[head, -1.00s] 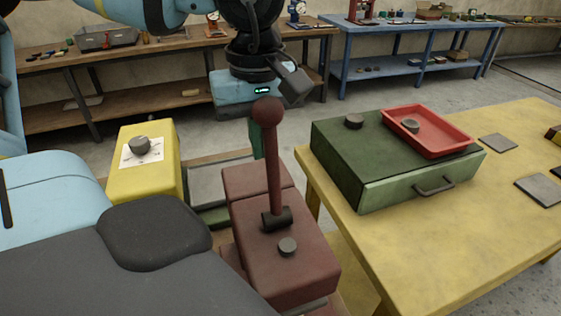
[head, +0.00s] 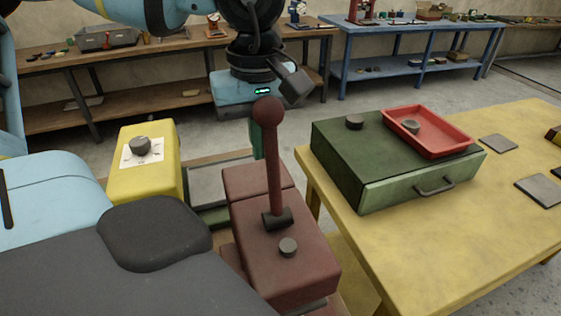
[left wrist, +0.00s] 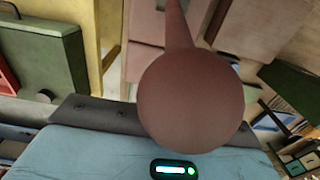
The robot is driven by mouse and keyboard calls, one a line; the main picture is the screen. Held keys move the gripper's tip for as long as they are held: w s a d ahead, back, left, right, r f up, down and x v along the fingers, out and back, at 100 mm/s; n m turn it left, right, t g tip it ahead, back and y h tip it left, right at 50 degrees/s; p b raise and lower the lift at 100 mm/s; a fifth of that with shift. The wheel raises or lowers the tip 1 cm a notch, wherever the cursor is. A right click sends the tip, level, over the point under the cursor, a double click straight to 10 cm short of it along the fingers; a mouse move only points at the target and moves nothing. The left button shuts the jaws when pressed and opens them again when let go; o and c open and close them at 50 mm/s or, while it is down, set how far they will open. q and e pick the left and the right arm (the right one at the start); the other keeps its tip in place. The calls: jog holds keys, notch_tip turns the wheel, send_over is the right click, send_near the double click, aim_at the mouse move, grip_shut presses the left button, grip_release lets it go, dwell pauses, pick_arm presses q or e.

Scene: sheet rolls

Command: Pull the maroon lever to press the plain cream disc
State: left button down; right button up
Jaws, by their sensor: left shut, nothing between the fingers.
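The maroon lever (head: 273,165) stands nearly upright on a maroon box (head: 285,258), with a round maroon knob (head: 266,111) on top. The knob also fills the middle of the left wrist view (left wrist: 195,105). My left gripper (head: 240,97), pale blue with a small lit display, is just behind the knob in the head view. It is shut and holds nothing. Its fingertips are not clear, and I cannot tell whether it touches the knob. I cannot make out a plain cream disc. My right gripper is not in view.
A yellow box (head: 168,184) with a grey dial stands left of the lever. A yellow table (head: 400,260) on the right bears a green drawer box (head: 345,163) and a red tray (head: 465,141). Workbenches line the back wall, with open floor in front of them.

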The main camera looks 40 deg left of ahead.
aim_at(274, 157)
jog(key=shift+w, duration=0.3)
pick_arm(q)
jog(key=shift+s+d+b, duration=0.2)
jog(key=shift+s+d, duration=0.3)
jog(key=shift+d, duration=0.45)
jog(key=shift+s+d+b, duration=0.15)
jog(key=shift+s+d, duration=0.3)
jog(key=shift+d, duration=0.45)
jog(key=shift+s+d+b, duration=0.2)
jog(key=shift+s+d, duration=0.3)
jog(key=shift+d, duration=0.45)
jog(key=shift+s+d, duration=0.45)
jog(key=shift+d, duration=0.35)
jog(key=d, duration=0.1)
jog(key=s+d, duration=0.1)
jog(key=shift+s+d+b, duration=0.15)
jog(key=shift+d+b, duration=0.15)
jog(key=shift+b, duration=0.1)
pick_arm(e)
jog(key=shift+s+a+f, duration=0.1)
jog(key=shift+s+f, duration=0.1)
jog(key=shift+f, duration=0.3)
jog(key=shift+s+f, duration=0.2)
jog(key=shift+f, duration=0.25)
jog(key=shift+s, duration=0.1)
